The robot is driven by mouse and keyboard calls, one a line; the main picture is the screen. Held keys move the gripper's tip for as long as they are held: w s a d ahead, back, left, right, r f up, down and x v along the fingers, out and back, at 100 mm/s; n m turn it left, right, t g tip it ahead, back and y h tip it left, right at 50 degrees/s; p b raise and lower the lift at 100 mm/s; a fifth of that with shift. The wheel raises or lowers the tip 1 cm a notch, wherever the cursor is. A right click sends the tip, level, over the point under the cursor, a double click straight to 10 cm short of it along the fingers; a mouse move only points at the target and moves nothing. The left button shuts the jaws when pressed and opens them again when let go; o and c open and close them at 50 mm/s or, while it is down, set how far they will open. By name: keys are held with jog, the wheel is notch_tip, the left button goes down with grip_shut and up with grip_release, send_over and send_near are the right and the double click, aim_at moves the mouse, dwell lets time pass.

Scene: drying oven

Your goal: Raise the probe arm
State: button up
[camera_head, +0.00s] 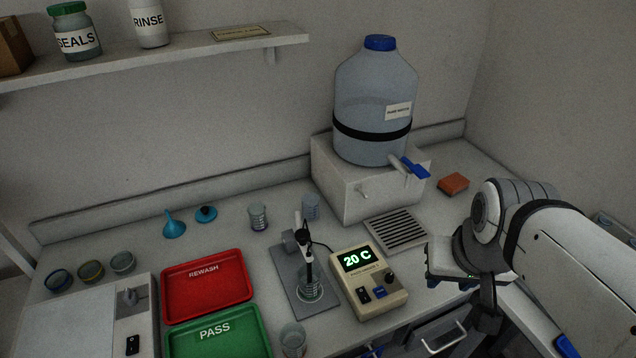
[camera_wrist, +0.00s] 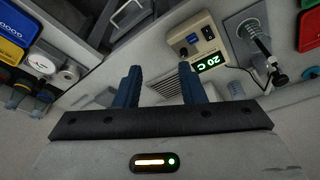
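The probe stand has a grey base plate (camera_head: 284,273) and a post, left of the meter. Its black probe arm (camera_head: 307,240) is near the post top, and the probe hangs down into a glass beaker (camera_head: 311,289) on the plate. The black arm end also shows in the wrist view (camera_wrist: 279,77), at the right. The meter (camera_head: 371,283) reads 20 C; its display also shows in the wrist view (camera_wrist: 208,62). My gripper (camera_wrist: 160,72) is open and empty, its two dark blue fingers apart. In the head view it is right of the meter, away from the probe stand.
A red REWASH tray (camera_head: 205,297) and a green PASS tray (camera_head: 240,341) lie left of the stand. Another beaker (camera_head: 293,338) stands in front of it. A large water jug (camera_head: 372,105) sits on a white block (camera_head: 345,187) behind, near a drain grille (camera_head: 396,231).

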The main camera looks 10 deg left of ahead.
jog(key=shift+s, duration=0.1)
jog(key=shift+o, duration=1.7)
jog(key=shift+m+g, duration=0.3)
jog(key=shift+m, duration=0.4)
jog(key=w+a, duration=0.1)
jog(key=w, duration=0.1)
jog(key=w+a+r, duration=0.1)
jog(key=w, duration=0.1)
jog(key=shift+w+a+r+b, duration=0.1)
jog(key=shift+a+b, duration=0.25)
jog(key=shift+b, duration=0.05)
jog(key=m+g+b, duration=0.2)
jog(key=m+g, duration=0.1)
jog(key=m, duration=0.3)
send_over(302, 234)
jog(key=shift+d+f, duration=0.15)
jog(key=shift+f, duration=0.8)
jog(key=shift+a+f, duration=0.2)
jog(key=shift+f, duration=0.05)
notch_tip(302, 234, down, 7)
jog(key=shift+d+f, duration=0.1)
